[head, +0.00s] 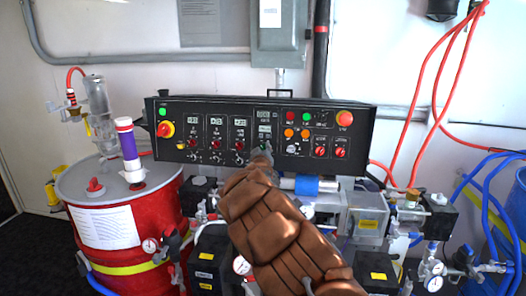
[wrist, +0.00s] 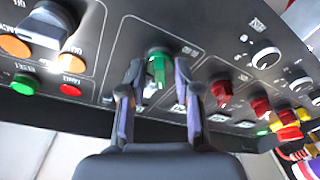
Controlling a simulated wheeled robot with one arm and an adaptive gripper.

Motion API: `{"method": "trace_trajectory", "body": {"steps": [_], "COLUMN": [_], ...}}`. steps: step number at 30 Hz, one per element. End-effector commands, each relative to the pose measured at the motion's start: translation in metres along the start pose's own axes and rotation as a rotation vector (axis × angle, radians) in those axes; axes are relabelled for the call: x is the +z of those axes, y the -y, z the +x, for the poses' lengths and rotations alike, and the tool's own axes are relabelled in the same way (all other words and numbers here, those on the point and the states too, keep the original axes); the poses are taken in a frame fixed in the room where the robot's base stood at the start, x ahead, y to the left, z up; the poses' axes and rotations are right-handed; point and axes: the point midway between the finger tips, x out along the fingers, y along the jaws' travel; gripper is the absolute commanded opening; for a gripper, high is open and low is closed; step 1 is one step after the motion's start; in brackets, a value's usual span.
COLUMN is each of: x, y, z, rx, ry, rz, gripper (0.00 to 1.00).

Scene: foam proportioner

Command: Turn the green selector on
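The green selector (wrist: 158,68) sits on the black control panel (head: 200,110). In the wrist view it shows between the two fingertips of my gripper (wrist: 157,82), one finger on each side. The fingers are apart, with narrow gaps showing beside the knob; I cannot tell whether either one touches it. In the head view my gripper (head: 262,152) is at the lower middle of the panel, and the arm hides part of what lies below. The selector is small and mostly covered there.
Red knobs (wrist: 221,90) stand close to the right of the selector in the wrist view. Orange and black controls (wrist: 47,25) are to the left. A red drum (head: 105,225) stands left of the panel. Pipes, gauges (head: 433,268) and red hoses (head: 432,85) crowd the right.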

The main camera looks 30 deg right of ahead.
Motion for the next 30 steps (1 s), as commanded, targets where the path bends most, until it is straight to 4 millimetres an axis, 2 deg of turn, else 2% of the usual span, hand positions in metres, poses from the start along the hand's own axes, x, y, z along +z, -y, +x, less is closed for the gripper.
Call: {"method": "trace_trajectory", "body": {"steps": [1, 4, 17, 30], "x": [-0.0003, -0.0003, 0.0013, 0.0002], "y": [0.0, 0.0, 0.0027, 0.0047], "z": [0.0, 0.0, -0.0002, -0.0003], "rx": [0.0, 0.0, 0.014, 0.082], "ry": [0.0, 0.0, -0.001, -0.001], "rz": [0.0, 0.0, 0.076, 0.401], "gripper": [0.11, 0.0, 0.0, 0.0]}}
